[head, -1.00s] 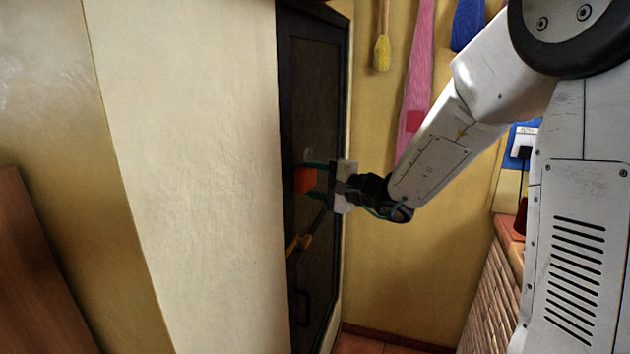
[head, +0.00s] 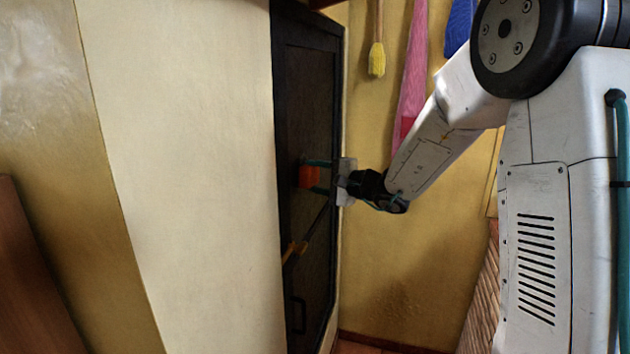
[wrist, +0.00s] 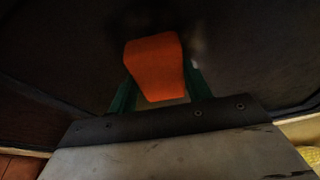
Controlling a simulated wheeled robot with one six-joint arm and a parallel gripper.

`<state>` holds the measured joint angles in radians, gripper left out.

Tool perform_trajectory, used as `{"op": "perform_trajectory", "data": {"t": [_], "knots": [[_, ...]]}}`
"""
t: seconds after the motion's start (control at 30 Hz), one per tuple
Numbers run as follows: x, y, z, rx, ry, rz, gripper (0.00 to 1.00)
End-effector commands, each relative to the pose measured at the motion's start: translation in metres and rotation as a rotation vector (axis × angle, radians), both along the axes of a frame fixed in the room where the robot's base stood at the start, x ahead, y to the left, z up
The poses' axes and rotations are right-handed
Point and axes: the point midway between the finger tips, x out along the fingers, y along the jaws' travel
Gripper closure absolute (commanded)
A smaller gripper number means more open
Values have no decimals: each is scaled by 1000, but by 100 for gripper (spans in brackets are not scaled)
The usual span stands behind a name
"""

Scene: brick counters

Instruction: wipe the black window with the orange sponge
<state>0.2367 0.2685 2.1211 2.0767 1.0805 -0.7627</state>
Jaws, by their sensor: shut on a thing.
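The orange sponge (head: 309,176) is held between the green fingers of my gripper (head: 318,176). In the wrist view the sponge (wrist: 155,66) sits between the fingertips, with the dark surface close behind it. The black window (head: 312,120) is a tall dark panel in a black frame, seen at a steep angle in the wall at the head view's centre. It fills most of the wrist view (wrist: 60,45). The sponge is at or very near the panel; I cannot tell if it touches. A pale smudge shows on the panel beside the sponge in the wrist view.
A pale wall (head: 180,170) stands left of the window. A yellow brush (head: 377,60), a pink cloth (head: 412,80) and a blue cloth (head: 459,25) hang on the yellow wall at right. An orange-yellow object (head: 295,250) and a dark handle (head: 298,312) are lower on the panel.

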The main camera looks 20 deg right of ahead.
Motion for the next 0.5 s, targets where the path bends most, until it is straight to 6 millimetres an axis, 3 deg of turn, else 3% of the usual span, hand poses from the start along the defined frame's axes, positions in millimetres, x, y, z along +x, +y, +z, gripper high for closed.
{"op": "perform_trajectory", "data": {"t": [0.5], "knots": [[25, -19, 0, -1, -1, 0, 69]]}}
